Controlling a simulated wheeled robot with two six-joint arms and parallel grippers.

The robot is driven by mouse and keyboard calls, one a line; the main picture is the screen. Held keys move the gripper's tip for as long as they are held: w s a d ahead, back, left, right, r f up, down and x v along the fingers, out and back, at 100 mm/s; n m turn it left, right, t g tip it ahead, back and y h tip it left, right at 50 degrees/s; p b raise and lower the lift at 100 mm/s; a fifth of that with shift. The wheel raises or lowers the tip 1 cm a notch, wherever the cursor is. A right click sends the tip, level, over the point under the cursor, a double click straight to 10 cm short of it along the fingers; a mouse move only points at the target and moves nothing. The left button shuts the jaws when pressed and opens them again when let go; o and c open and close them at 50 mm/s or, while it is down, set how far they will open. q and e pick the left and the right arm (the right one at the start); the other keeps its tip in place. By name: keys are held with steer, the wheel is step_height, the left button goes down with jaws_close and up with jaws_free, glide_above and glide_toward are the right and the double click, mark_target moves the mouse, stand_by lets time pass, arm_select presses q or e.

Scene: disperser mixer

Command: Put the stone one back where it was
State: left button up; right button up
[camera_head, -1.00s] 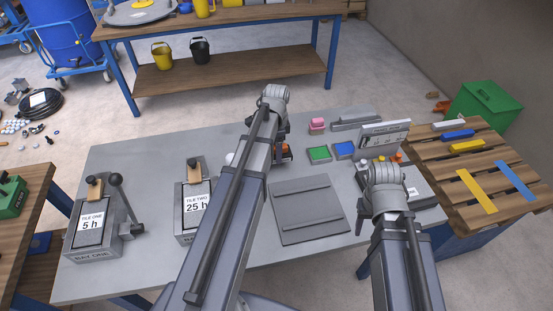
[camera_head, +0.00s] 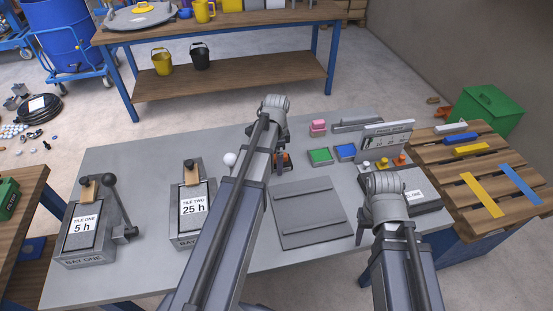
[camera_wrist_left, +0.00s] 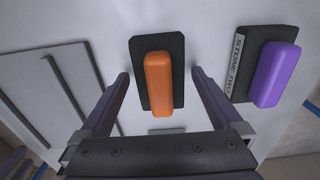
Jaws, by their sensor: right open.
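An orange bar (camera_wrist_left: 158,85) lies on a dark pad (camera_wrist_left: 139,52) in the left wrist view; I see no label on that pad. A purple bar (camera_wrist_left: 276,74) sits beside it on a dark pad (camera_wrist_left: 238,71) marked STONE TWO. My left gripper (camera_wrist_left: 160,76) is open, with one finger on each side of the orange bar in the picture; I cannot tell whether they are level with it. In the head view a bit of orange (camera_head: 287,160) shows past my left arm. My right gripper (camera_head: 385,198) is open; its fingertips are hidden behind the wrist.
A grey ridged plate (camera_head: 308,212) lies mid-table. Green (camera_head: 321,155) and blue (camera_head: 345,152) blocks, a pink block (camera_head: 318,126) and a white panel (camera_head: 388,142) are towards the back. A slatted wooden table (camera_head: 480,165) stands right.

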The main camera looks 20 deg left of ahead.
arm_select(q)
step_height(320, 180, up, 12)
steer(key=p, duration=1.3)
steer(key=s+d+n, duration=0.3)
steer(key=s+d, duration=0.5)
steer(key=d, duration=0.3)
steer(key=s+d+n+y, duration=0.1)
steer(key=s+d+n, duration=0.2)
steer(key=s+d, duration=0.5)
steer(key=d, duration=0.3)
steer(key=shift+s+d+r+n+b, duration=0.2)
steer(key=shift+d+r+n+b, duration=0.05)
steer(key=shift+d+n+b, duration=0.15)
arm_select(e)
step_height(320, 180, up, 12)
steer(key=shift+r, duration=0.15)
